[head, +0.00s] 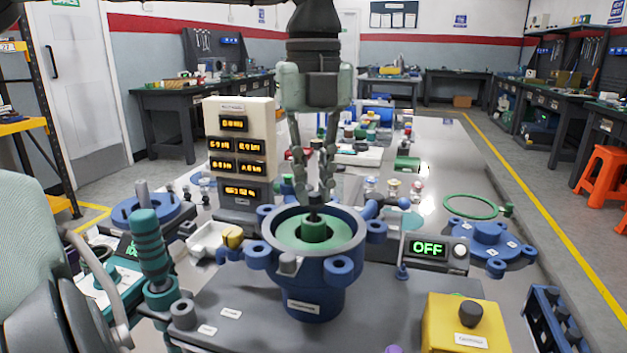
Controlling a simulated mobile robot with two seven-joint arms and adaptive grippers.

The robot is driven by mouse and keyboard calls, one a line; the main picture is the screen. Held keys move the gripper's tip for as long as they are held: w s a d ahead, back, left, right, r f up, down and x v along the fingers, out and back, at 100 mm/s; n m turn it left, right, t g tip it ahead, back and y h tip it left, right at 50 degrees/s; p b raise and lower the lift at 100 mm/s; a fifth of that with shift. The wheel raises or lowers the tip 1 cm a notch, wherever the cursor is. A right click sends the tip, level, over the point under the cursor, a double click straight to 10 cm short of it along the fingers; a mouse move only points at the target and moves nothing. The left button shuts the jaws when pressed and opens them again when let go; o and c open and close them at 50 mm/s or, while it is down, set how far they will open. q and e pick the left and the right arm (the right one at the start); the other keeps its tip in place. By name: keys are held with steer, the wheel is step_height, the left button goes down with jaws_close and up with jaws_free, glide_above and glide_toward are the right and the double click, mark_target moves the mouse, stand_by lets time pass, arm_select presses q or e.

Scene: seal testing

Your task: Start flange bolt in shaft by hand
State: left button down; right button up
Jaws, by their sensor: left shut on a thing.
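The blue flanged housing (318,303) stands upright on a grey base plate near the middle of the head view. My right gripper is not in view.
A display reading OFF (428,248) stands right of the housing, and a yellow box with a black knob (466,325) is at front right. A teal ribbed tool (148,245) stands upright at left. A panel of orange readouts (236,140) is behind. Blue lugs ring the housing rim.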

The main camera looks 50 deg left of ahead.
arm_select(q)
steer(key=shift+f+b, duration=0.6)
steer(key=shift+f, duration=0.1)
stand_by(0.6)
steer(key=shift+r+m+p, duration=0.1)
steer(key=shift+m+p, duration=0.25)
steer(key=shift+m, duration=1.65)
steer(key=shift+p, duration=0.3)
steer(key=shift+m, duration=0.5)
steer(key=shift+m+p, duration=0.45)
steer(key=shift+m, duration=1.05)
